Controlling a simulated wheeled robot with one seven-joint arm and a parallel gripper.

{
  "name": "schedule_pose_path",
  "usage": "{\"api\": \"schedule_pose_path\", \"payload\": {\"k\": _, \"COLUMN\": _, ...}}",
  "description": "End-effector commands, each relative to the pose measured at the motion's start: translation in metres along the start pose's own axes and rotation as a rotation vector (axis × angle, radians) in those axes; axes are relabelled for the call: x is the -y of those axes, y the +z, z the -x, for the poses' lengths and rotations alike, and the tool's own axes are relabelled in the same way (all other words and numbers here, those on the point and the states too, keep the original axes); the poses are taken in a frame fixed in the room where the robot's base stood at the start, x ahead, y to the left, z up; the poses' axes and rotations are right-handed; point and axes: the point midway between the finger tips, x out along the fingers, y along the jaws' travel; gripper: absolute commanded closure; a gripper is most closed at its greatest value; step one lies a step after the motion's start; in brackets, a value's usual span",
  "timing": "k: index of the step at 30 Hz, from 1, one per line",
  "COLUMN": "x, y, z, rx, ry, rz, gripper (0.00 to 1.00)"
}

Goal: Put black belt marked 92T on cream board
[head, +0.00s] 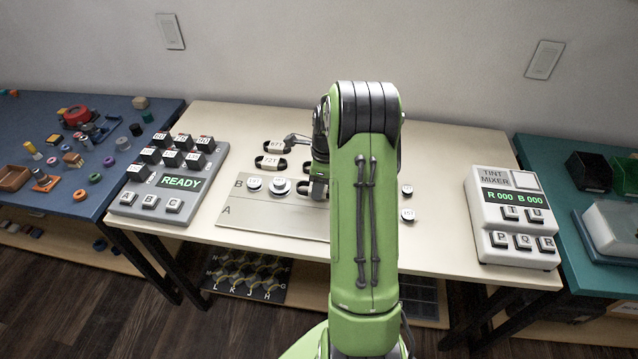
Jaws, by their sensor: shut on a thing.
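The cream board (270,216) lies on the table, marked A and B at its left edge. Two round white-topped pulleys (254,183) stand side by side in its row B. My gripper (316,190) is low over the board, just right of these pulleys. It is shut on a dark thing that looks like a black belt, mostly hidden by my gripper and arm. No 92T mark can be read. Two other black belts with pale labels lie behind the board, the nearer (270,162) reading about 72T and the farther (273,146) about 67T.
A grey console (165,182) showing READY stands on the left of the table, and a white tint mixer (512,215) on the right. Two loose round pieces (407,214) lie right of my arm. The table between them and the mixer is clear.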

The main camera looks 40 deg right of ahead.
Motion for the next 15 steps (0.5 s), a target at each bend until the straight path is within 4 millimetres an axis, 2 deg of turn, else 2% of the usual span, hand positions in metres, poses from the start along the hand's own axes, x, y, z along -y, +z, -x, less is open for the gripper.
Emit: {"api": "schedule_pose_path", "payload": {"k": 15, "x": 0.0, "y": -0.0011, "z": -0.0086, "rx": 0.0, "ry": 0.0, "rz": 0.0, "gripper": 0.86}}
